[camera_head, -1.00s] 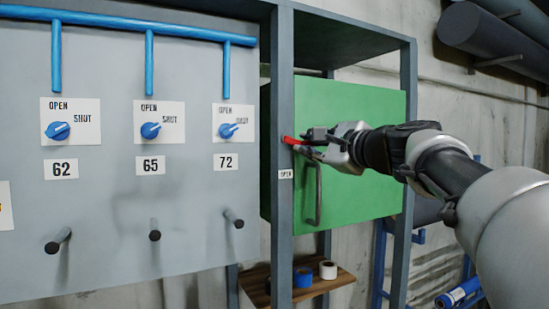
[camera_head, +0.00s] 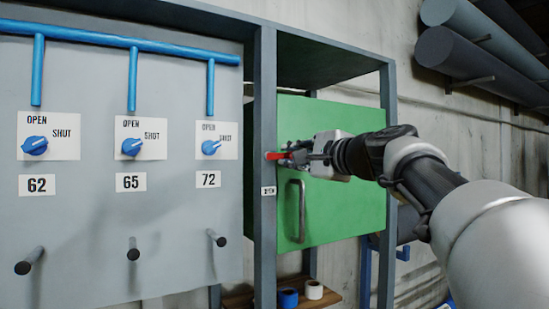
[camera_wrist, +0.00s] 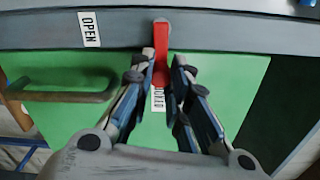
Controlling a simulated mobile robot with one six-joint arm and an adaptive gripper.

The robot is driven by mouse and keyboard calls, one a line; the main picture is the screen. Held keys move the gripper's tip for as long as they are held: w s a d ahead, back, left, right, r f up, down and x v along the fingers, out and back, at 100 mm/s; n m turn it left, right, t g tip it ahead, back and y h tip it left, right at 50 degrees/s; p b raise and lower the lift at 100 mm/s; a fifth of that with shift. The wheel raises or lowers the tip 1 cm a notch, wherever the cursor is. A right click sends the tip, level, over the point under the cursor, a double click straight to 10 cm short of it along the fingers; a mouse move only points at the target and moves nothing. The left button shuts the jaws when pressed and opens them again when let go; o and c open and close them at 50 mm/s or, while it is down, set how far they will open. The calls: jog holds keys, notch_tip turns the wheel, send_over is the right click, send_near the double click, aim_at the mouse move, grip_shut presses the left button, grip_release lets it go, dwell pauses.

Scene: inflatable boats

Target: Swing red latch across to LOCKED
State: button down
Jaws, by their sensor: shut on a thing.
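The red latch (camera_head: 276,155) is mounted on the grey post beside the green door (camera_head: 342,213). In the head view it points right, across the door's edge. In the wrist view the latch (camera_wrist: 161,45) reaches from its pivot on the post over the door, and its tip lies by the LOCKED label (camera_wrist: 157,99), part of which is covered. The OPEN label (camera_wrist: 89,29) is on the post, away from the latch. My gripper (camera_wrist: 164,60) is shut on the latch, one finger on each side of its free end. It also shows in the head view (camera_head: 293,156).
A curved door handle (camera_head: 301,212) stands out just below the latch. To the left, a grey panel (camera_head: 90,215) carries blue valve knobs and protruding pegs. Below the door is a wooden shelf with a blue roll (camera_head: 288,298) and a white roll (camera_head: 314,290).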

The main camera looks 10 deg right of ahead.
jog(key=shift+r, duration=0.1)
jog(key=c, duration=1.5)
grip_release()
jog(key=shift+s+d, duration=0.1)
jog(key=v, duration=0.7)
jog(key=shift+s, duration=0.15)
jog(key=s+a+f+n+g+b, duration=0.2)
jog(key=s+a+f+b, duration=0.1)
jog(key=f, duration=0.7)
jog(key=s+a+f+n+g+h+b, duration=0.1)
jog(key=s+a+f+n+g+b, duration=0.2)
jog(key=f, duration=0.7)
jog(key=s+a+f+n+g+b, duration=0.2)
jog(key=s+a+f, duration=0.15)
jog(key=f, duration=0.65)
jog(key=s+d+f+n+g+h+b, duration=0.1)
jog(key=s+f+n+b, duration=0.1)
jog(key=s+f, duration=0.5)
jog(key=s+d+f+n+g+h+b, duration=0.1)
jog(key=s+f, duration=0.6)
jog(key=f, duration=0.7)
jog(key=s+d+f+n+g+h+b, duration=0.1)
jog(key=s+f+n+b, duration=0.4)
jog(key=f, duration=0.5)
jog(key=shift+s+f+n+g+h, duration=0.2)
jog(key=shift+s+n+g+h, duration=0.2)
jog(key=shift+s+n+g, duration=0.15)
jog(key=shift+s+f+n+g+h, duration=0.2)
jog(key=shift+s+n+g+h, duration=0.2)
jog(key=shift+g, duration=0.25)
